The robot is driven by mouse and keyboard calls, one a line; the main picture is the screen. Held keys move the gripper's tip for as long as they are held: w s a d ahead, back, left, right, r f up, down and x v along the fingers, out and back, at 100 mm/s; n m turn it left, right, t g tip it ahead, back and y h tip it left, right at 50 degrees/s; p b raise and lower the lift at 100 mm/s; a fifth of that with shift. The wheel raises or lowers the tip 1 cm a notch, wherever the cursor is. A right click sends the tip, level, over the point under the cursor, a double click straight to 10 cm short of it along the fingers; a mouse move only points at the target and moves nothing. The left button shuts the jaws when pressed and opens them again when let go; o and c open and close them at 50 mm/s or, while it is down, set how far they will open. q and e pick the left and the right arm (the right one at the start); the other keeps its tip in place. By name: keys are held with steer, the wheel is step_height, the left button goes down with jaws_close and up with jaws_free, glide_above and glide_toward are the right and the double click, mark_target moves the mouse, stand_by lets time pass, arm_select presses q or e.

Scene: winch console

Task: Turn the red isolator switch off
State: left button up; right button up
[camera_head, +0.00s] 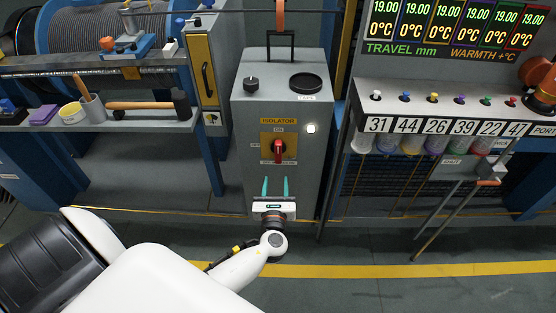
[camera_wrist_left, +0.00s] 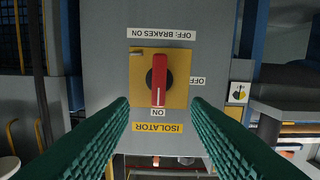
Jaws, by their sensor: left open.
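The red isolator switch (camera_head: 279,151) is on a yellow plate on the front of a grey cabinet (camera_head: 255,185). Its handle stands upright, in line with the ON label above it. In the left wrist view, which is upside down, the red handle (camera_wrist_left: 158,80) is vertical and its white line points to ON. An OFF label (camera_wrist_left: 197,81) is at the side. My left gripper (camera_head: 275,180) is open and empty, below the switch in the head view. Its two green fingers (camera_wrist_left: 160,101) point at the cabinet, one on each side of the handle line, apart from it. My right gripper is not in view.
A black knob (camera_head: 251,84) and a round black dish (camera_head: 306,83) are on the cabinet top. A shelf with a mallet (camera_head: 150,105) is at left. A console with several numbered small levers (camera_head: 434,97) is at right. The space before the switch looks clear.

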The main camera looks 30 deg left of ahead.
mark_target(278, 150)
arm_select(q)
steer(key=x, duration=0.4)
steer(key=r+x, duration=0.1)
steer(key=x, duration=0.2)
steer(key=r+b+x, duration=0.1)
steer(key=x, duration=0.3)
steer(key=shift+w+a, duration=0.1)
steer(key=shift+w, duration=0.25)
steer(key=shift+w+a+r, duration=0.1)
steer(key=shift+w+a, duration=0.15)
steer(key=shift+w, duration=0.1)
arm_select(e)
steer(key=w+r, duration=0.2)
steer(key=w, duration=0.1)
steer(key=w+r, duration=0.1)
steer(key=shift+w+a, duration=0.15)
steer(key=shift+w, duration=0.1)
arm_select(q)
jaws_close()
